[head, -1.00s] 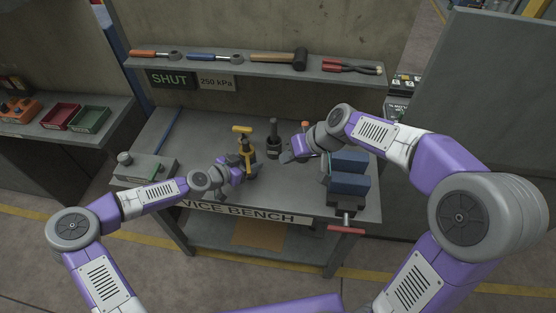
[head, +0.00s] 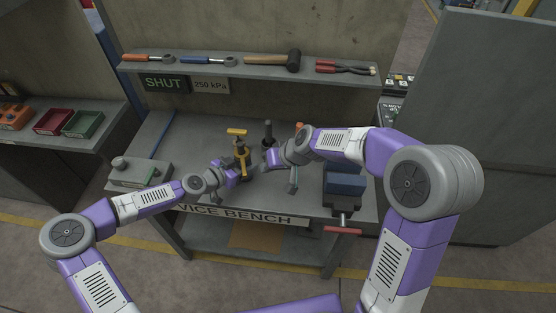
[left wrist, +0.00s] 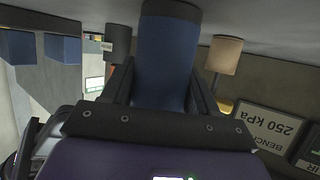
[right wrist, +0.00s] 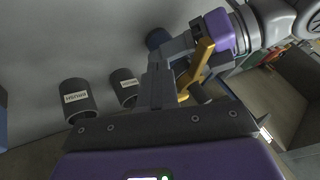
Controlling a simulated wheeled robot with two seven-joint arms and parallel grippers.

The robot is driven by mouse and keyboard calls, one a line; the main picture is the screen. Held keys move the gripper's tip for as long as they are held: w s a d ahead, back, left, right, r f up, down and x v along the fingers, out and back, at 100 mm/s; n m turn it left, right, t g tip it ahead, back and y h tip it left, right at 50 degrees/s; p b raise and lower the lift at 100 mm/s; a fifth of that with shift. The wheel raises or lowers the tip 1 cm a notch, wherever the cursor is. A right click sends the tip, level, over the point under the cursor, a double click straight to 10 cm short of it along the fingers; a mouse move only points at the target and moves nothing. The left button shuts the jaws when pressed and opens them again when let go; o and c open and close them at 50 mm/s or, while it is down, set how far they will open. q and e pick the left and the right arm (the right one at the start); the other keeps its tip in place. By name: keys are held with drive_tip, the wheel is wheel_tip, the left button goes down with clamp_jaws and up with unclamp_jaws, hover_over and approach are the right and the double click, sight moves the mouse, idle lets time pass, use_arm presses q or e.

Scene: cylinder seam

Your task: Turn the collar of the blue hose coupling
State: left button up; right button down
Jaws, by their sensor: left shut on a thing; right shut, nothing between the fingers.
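A blue cylinder with a dark end, which looks like the coupling (left wrist: 165,62), stands between the fingers of my left gripper (left wrist: 160,92) in the left wrist view. In the head view my left gripper (head: 238,168) is low by the yellow-handled fitting (head: 241,148), and the coupling is mostly hidden there. A dark blue round end (right wrist: 157,38) shows beyond my right fingers in the right wrist view. My right gripper (head: 270,158) is shut and empty, just right of the yellow fitting. Its fingertips (right wrist: 165,55) appear close to the yellow lever (right wrist: 197,66).
A grey block (head: 140,173) is at the left. Dark cups (right wrist: 78,98) stand near my right gripper. The shelf (head: 240,70) holds tools; its sign (head: 164,84) reads SHUT.

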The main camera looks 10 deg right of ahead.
sight(244, 167)
drive_tip(key=a, duration=0.3)
drive_tip(key=shift+a+r, duration=0.2)
drive_tip(key=shift+a, duration=0.15)
